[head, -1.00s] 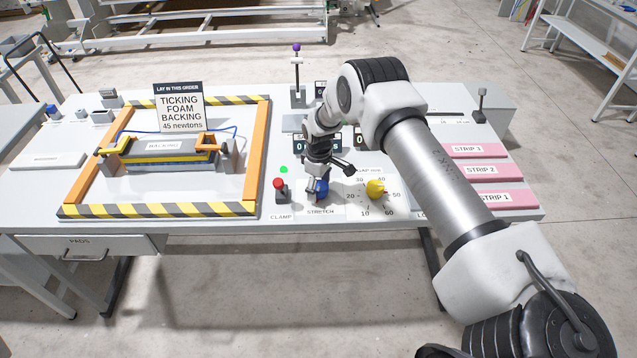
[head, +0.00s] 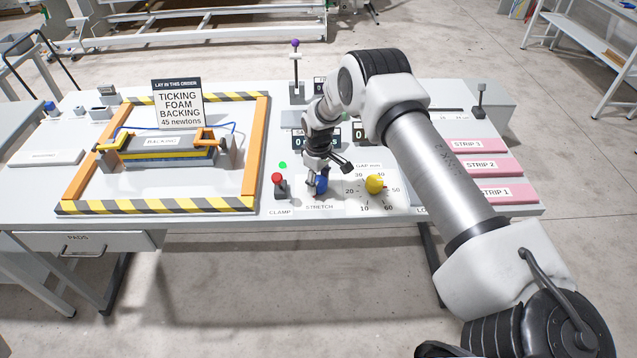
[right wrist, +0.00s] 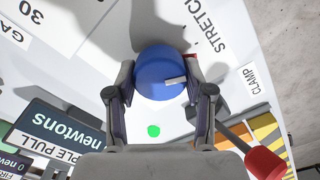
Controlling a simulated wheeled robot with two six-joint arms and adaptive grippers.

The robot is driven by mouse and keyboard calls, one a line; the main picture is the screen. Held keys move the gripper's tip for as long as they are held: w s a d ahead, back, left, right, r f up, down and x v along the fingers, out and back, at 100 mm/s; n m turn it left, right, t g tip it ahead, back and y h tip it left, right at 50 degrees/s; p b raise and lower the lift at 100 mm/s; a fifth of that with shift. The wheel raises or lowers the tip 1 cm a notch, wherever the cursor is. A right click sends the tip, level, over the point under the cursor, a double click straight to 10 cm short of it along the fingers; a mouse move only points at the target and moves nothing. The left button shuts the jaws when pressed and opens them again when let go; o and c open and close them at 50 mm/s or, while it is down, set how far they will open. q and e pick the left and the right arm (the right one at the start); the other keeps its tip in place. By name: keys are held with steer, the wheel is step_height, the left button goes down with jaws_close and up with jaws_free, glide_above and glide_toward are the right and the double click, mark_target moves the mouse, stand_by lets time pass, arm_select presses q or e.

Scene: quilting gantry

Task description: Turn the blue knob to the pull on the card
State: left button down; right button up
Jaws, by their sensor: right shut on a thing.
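The blue knob (head: 321,187) stands on the table by the STRETCH label. My right gripper (head: 320,172) is over it from above. In the right wrist view the fingers (right wrist: 160,82) are closed on both sides of the blue knob (right wrist: 156,66), whose pale pointer mark faces right. My left gripper is not in view.
A red-topped clamp lever (head: 278,182) stands just left of the knob, with a green light (head: 283,165) behind it. A yellow gap knob (head: 375,184) is to the right. Pink strips (head: 480,167) lie at the right. A purple-topped lever (head: 295,62) stands behind.

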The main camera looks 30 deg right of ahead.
mark_target(318, 180)
steer(key=m, duration=0.1)
steer(key=m+b, duration=0.1)
steer(key=m, duration=0.1)
steer(key=shift+s+f+b, duration=0.1)
steer(key=shift+f+b, duration=0.15)
steer(key=shift+b, duration=0.05)
steer(key=shift+m+b, duration=0.45)
steer(key=shift+m, duration=1.55)
steer(key=o, duration=1.2)
steer(key=shift+c, duration=0.2)
step_height(318, 180, up, 12)
steer(key=shift+w, duration=0.2)
